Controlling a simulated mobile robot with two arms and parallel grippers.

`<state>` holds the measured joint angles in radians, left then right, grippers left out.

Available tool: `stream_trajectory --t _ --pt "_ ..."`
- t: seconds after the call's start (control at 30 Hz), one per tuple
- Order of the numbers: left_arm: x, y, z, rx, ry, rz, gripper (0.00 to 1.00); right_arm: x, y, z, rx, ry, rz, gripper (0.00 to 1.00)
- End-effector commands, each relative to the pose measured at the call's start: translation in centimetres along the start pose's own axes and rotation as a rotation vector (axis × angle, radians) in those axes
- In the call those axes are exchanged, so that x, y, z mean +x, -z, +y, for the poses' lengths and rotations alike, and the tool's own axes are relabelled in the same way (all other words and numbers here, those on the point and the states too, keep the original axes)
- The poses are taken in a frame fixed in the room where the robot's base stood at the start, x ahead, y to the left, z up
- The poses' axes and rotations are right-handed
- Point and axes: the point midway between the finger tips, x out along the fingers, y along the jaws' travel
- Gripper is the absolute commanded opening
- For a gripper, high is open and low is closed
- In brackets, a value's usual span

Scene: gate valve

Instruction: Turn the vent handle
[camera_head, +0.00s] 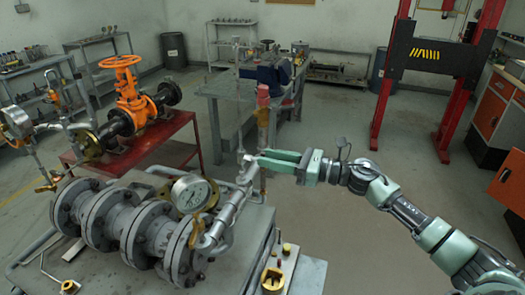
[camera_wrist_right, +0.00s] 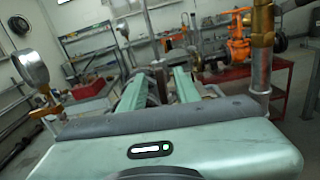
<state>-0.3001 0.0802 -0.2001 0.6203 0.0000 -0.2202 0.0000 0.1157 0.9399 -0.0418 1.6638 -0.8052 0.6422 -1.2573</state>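A red handle (camera_head: 263,93) sits on top of a brass valve (camera_head: 263,117) on a thin upright pipe, beyond the grey flanged pipework; I take it for the vent handle but cannot be sure. My right gripper (camera_head: 256,159) reaches in from the right, lower than the red handle, beside the upright fittings. In the wrist view its two green fingers (camera_wrist_right: 157,88) are apart, with a thin upright and a dark reddish piece seen between them; I cannot tell whether they touch anything. A brass fitting (camera_wrist_right: 262,22) on a pipe stands right of the fingers. My left gripper is out of view.
A pressure gauge (camera_head: 190,194) and grey flanged pipes (camera_head: 120,220) are left of my right gripper. An orange valve (camera_head: 133,88) stands on a red table (camera_head: 180,152). A workbench (camera_head: 225,88) is behind. The floor (camera_head: 340,125) at right is open.

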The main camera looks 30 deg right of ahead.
Motion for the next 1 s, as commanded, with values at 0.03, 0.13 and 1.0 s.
stream_trajectory --t 0.03,0.13,1.0 --pt "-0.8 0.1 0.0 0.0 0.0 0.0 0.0 0.8 -0.5 0.0 0.001 0.0 -0.004 0.32" --pt "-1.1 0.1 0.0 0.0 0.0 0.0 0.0 1.7 -0.3 -0.1 0.002 0.002 -0.003 0.32" --pt "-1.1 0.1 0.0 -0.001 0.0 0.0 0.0 2.3 0.1 -0.1 0.029 0.002 0.0 0.0"
